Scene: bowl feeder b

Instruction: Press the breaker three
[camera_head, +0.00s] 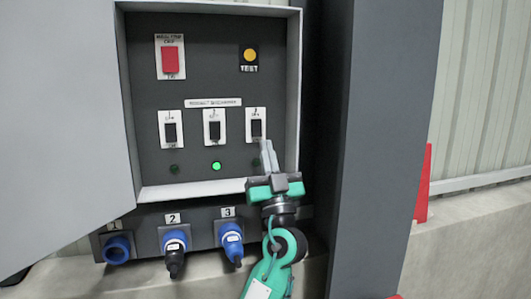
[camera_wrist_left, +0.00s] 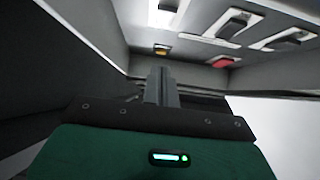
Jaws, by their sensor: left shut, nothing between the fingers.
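Breaker three (camera_head: 256,129) is the rightmost of the black rocker switches on white plates in the open panel. Breaker two (camera_head: 214,131) and breaker one (camera_head: 170,132) are to its left. My left gripper (camera_head: 267,146) is shut and empty, its fingertips just below and slightly right of breaker three's rocker, overlapping its plate's lower edge. I cannot tell whether they touch it. In the left wrist view the shut fingers (camera_wrist_left: 161,84) point into the cabinet, with breaker plates along the top. My right gripper is not in view.
A red main switch (camera_head: 170,60) and yellow test button (camera_head: 249,55) sit above. The middle lamp (camera_head: 216,166) glows green; the left lamp (camera_head: 174,169) is dark. The cabinet's side wall (camera_head: 293,90) is close on the right. Blue sockets (camera_head: 117,248) sit below.

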